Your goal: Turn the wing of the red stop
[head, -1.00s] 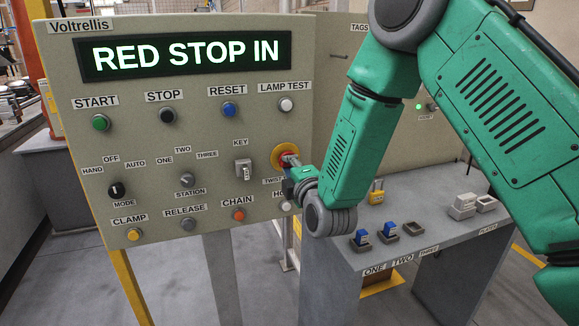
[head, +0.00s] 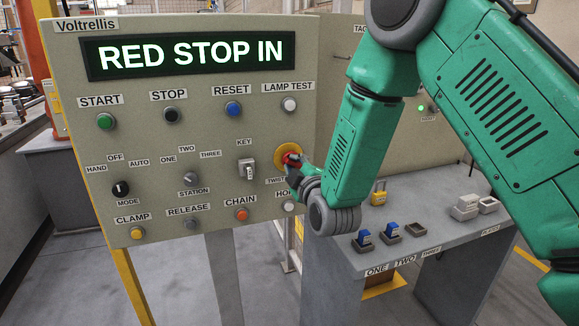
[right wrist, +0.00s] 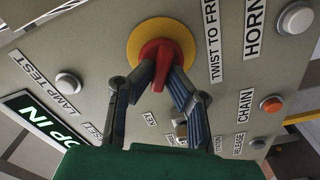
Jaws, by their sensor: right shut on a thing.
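The red stop (head: 291,158) sits on a round yellow plate (head: 281,164) at the right side of the grey panel. In the right wrist view its red wing (right wrist: 156,56) stands out in front of the yellow plate (right wrist: 181,36). My right gripper (right wrist: 160,74) is shut on the wing, one finger on each side. In the head view the right gripper (head: 294,166) partly covers the stop. The display (head: 190,54) reads RED STOP IN. My left gripper is in neither view.
A key switch (head: 248,168) is left of the stop, with the white lamp test button (head: 289,104) above and the horn button (head: 289,206) below. A grey bench (head: 345,256) with blue padlock-like blocks (head: 391,230) stands at right.

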